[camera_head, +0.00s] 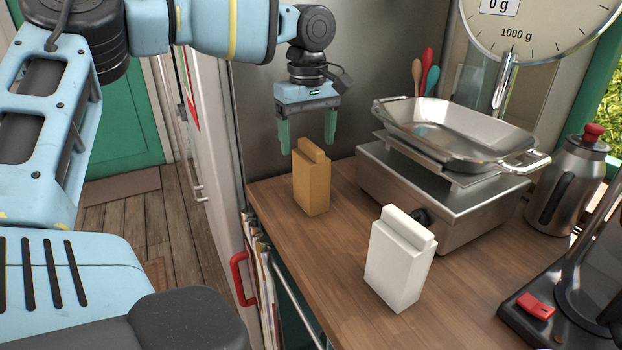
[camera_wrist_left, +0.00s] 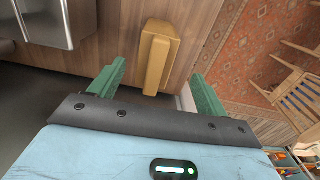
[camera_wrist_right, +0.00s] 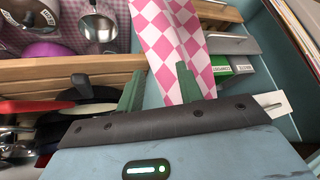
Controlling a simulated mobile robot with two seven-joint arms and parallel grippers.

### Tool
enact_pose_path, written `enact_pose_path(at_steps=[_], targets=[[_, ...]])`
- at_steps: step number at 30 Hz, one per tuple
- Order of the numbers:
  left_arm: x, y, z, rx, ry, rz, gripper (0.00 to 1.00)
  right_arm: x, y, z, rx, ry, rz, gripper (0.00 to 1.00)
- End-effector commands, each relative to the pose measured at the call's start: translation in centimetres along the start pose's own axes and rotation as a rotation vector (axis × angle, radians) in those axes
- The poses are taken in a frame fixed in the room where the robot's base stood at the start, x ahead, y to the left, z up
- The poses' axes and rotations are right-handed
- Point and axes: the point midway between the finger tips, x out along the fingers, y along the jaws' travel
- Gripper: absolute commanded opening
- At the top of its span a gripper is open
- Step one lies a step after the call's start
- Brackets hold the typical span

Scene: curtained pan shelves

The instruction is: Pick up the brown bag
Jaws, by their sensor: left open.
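The brown bag (camera_head: 312,185) stands upright on the wooden counter, near its left edge. My left gripper (camera_head: 307,145) is open and points down at it from above, one finger on either side of the bag's top. In the left wrist view the bag (camera_wrist_left: 158,55) lies ahead, between the directions of the two green fingers (camera_wrist_left: 155,85), with space on both sides. My right gripper (camera_wrist_right: 160,75) shows only in its wrist view. Its fingers are apart, with part of a pink checkered curtain (camera_wrist_right: 170,30) between and behind them.
A white bag (camera_head: 400,260) stands on the counter (camera_head: 345,225) to the front right. Pans and shelves (camera_wrist_right: 70,70) surround the right gripper.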

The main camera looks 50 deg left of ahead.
Motion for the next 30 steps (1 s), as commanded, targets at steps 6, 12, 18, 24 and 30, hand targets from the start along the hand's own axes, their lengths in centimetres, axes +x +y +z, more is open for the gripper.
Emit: enact_pose_path(at_steps=[6,12,18,24,30], targets=[[3.0,0.6,-0.1,0.0,-0.001,-0.004,0.76,-0.2,0.0,-0.7,-0.001,0.011,0.001,0.36],[4.7,0.6,-0.1,0.0,-0.001,0.0,0.76,-0.2,0.0,-0.8,-0.001,0.014,0.001,0.36],[4.9,0.6,-0.1,0.0,0.0,0.0,0.76,-0.2,0.0,-0.8,-0.001,0.014,0.001,0.36],[4.9,0.6,-0.1,0.0,0.0,0.0,0.55,-0.2,0.0,-0.8,-0.001,0.013,0.001,0.36],[4.8,0.6,-0.1,0.0,0.0,0.0,0.29,-0.2,0.1,-0.7,-0.001,0.012,0.001,0.36]])
